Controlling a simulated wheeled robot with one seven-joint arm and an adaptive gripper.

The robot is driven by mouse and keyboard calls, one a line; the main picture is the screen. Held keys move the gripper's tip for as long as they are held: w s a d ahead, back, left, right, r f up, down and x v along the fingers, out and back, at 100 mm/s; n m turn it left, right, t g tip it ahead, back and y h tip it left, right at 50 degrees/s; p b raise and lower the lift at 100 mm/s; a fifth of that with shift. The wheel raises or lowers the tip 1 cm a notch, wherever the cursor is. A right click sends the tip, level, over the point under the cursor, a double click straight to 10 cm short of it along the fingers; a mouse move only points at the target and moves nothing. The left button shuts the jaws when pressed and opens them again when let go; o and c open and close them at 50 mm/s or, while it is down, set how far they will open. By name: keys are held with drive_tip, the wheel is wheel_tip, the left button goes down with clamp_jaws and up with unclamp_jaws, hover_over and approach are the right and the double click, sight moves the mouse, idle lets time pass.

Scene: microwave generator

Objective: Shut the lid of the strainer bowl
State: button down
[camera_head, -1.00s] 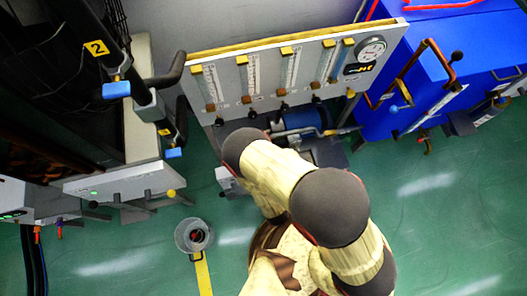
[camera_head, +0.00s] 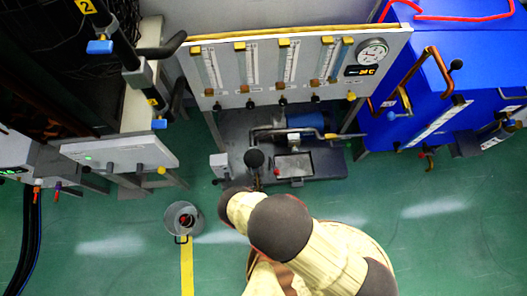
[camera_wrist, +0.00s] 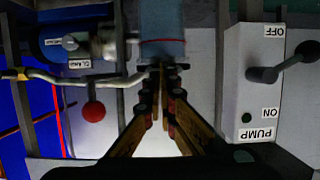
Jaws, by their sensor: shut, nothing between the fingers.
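My gripper (camera_wrist: 160,68) is shut and empty in the wrist view, its tips in front of or against the lower end of a blue-grey cylinder (camera_wrist: 163,30). The cylinder's top is cut off by the frame. I cannot tell for certain which part is the strainer bowl or its lid. A metal fitting (camera_wrist: 103,43) and a plate with a "CLAMP" label (camera_wrist: 80,63) are left of the tips. A bent pale rod (camera_wrist: 70,82) and a red knob (camera_wrist: 93,108) are below them. In the head view, the pump skid (camera_head: 330,167) stands under the gauge panel; my arm hides part of it.
The pump switch box (camera_wrist: 255,90), with a black-knobbed lever, stands right of my gripper. A gauge panel (camera_head: 222,95) rises behind the skid. A blue cabinet (camera_head: 425,105) is at right. A grey bucket (camera_head: 172,222) stands on the open green floor.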

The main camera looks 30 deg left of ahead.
drive_tip(key=shift+s+f, duration=0.15)
drive_tip(key=shift+f, duration=0.9)
drive_tip(key=shift+f, duration=0.15)
